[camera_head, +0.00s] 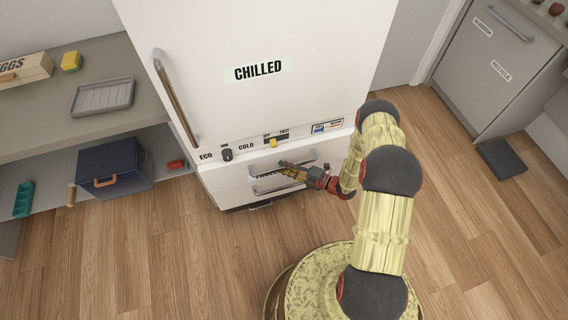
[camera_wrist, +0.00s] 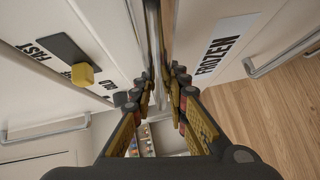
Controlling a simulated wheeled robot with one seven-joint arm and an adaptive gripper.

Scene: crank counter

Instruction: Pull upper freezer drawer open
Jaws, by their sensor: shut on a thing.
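The white fridge-freezer (camera_head: 300,40) has a CHILLED door above and freezer drawers below its control strip. The upper freezer drawer (camera_head: 232,175) has a pale bar handle (camera_head: 311,158). My gripper (camera_head: 287,168) is at this handle, its fingers covering the handle's middle and part of the label. In the wrist view, my gripper (camera_wrist: 165,88) is shut on the pale handle bar (camera_wrist: 153,35), which runs between the fingers. A FROZEN label (camera_wrist: 216,47) shows to the right of them. I cannot tell surely whether the drawer is out at all.
A lower handle (camera_head: 283,185) sits just below my gripper. The control strip above has a dark knob (camera_head: 227,155) and a yellow knob (camera_head: 273,143). A counter (camera_head: 50,105) with a blue box (camera_head: 113,168) beneath is on the left. Wooden floor before the fridge is clear.

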